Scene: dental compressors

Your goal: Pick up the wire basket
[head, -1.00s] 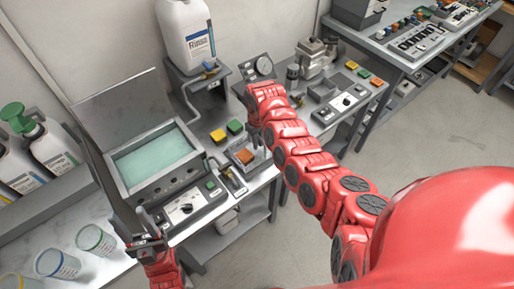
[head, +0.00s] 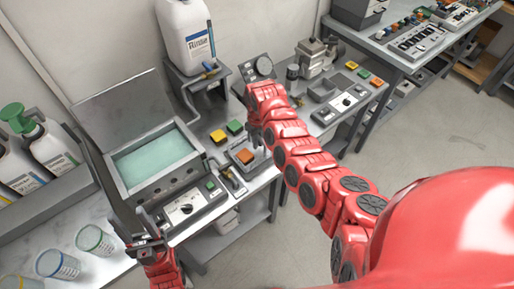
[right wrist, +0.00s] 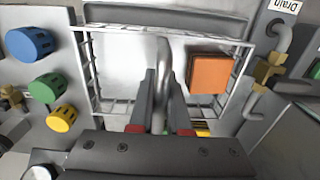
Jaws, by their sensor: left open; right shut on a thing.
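The wire basket (right wrist: 120,106) shows in the right wrist view as a pale rectangular wire frame with mesh sides. A grey curved handle (right wrist: 163,58) rises over its middle. My right gripper (right wrist: 160,88) is shut on this handle. In the head view my right gripper (head: 262,142) is beside the orange block (head: 245,156), and the basket is not clearly made out there. The orange block also shows within the basket's outline (right wrist: 208,74); I cannot tell whether it is inside or beneath. My left gripper (head: 145,240) is open and empty, in front of the bath's control panel.
The bath (head: 155,158) with green liquid and a raised lid stands left of my right gripper. A white bottle (head: 188,32) stands on a raised shelf behind. Several cups (head: 58,264) stand at lower left. A pipe with brass fittings (right wrist: 268,72) is close to the basket.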

